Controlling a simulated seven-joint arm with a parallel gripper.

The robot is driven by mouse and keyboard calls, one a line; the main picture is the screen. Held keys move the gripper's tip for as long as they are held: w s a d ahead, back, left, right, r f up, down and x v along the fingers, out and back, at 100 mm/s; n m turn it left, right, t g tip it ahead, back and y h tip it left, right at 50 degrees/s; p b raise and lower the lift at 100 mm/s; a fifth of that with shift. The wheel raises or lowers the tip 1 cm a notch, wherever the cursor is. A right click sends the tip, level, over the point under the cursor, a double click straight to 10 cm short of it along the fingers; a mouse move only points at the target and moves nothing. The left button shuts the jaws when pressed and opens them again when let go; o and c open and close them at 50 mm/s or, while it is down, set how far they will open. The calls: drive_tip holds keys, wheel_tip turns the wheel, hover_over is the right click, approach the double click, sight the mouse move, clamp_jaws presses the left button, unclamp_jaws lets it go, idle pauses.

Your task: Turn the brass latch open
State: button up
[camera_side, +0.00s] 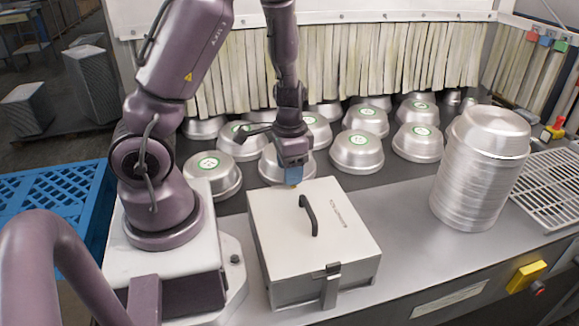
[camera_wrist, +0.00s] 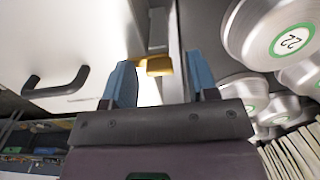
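The white box (camera_side: 275,215) stands on the metal counter with its lid down and a black handle (camera_side: 308,215) on top. The brass latch (camera_wrist: 155,68) is a small yellow piece at the box's back edge, beside a grey metal plate (camera_wrist: 159,28). In the side view the latch is mostly hidden by my gripper (camera_side: 292,180), which points down at that edge. In the wrist view my gripper (camera_wrist: 159,62) has its blue fingers apart, one on each side of the latch. Gaps show between the latch and both fingers. The handle also shows in the wrist view (camera_wrist: 55,88).
Several upturned metal pans (camera_side: 357,151) with green labels stand close behind the box. A tall pan stack (camera_side: 478,170) stands right, near a wire rack (camera_side: 550,185). A dark clasp (camera_side: 331,283) is on the box's front. The counter between box and stack is clear.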

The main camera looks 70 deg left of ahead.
drive_tip(key=c, duration=0.9)
drive_tip(key=shift+n, duration=0.3)
drive_tip(key=n, duration=0.3)
drive_tip(key=shift+n, duration=0.3)
drive_tip(key=n, duration=1.3)
drive_tip(key=shift+n, duration=0.3)
